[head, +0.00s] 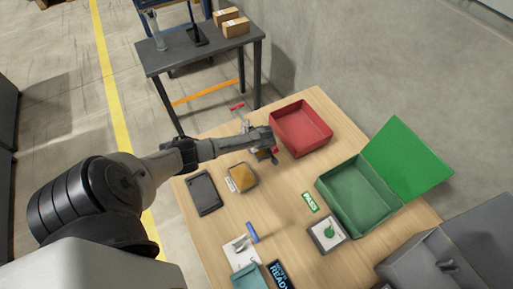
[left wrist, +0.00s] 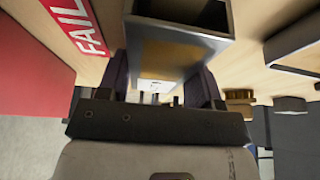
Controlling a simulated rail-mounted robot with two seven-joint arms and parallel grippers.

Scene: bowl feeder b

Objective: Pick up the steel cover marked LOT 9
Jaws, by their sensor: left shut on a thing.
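My left gripper (head: 265,146) is over the back of the wooden table, just left of the red bin. In the left wrist view its dark fingers (left wrist: 160,84) stand on both sides of a shiny steel cover (left wrist: 178,50), and the gripper is shut on it. The cover looks like an open-ended box with a yellowish tint on its face. I cannot read a LOT mark on it. In the head view the gripper mostly hides what it holds. My right gripper is not in view.
The red bin (head: 302,112) is close beside the gripper; a red FAIL label (left wrist: 80,22) shows near it. A green bin (head: 338,172), PASS label (head: 310,202) and grey bin (head: 402,262) stand right.

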